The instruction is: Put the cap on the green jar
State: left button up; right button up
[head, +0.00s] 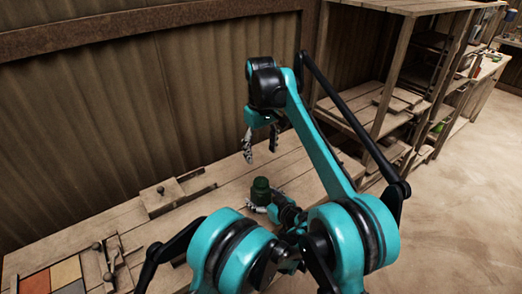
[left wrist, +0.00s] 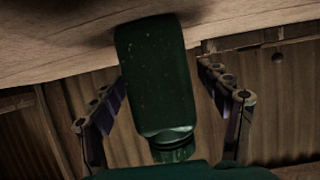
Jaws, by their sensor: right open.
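The green jar (head: 261,190) stands upright on the wooden bench. In the left wrist view the jar (left wrist: 155,75) appears inverted, its neck toward the bottom. My left gripper (head: 266,208) is low at the jar, with one finger on each side of it (left wrist: 163,75). A small gap shows between the jar and the right-hand finger; the left-hand fingertip meets the jar's outline, and I cannot tell whether it touches. My right gripper (head: 261,143) is open and empty above the bench, behind the jar, fingers pointing down. I cannot make out a separate cap.
A wooden block with a knob (head: 160,196) lies on the bench left of the jar. Coloured tiles (head: 66,273) and another knobbed wooden piece (head: 98,262) lie at the lower left. A corrugated wall (head: 120,110) rises behind the bench. Wooden shelves (head: 393,90) stand at the right.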

aim_at(266, 200)
pick_arm(q)
jog(key=v, duration=0.7)
jog(key=shift+s+d, duration=0.15)
dwell(0.5)
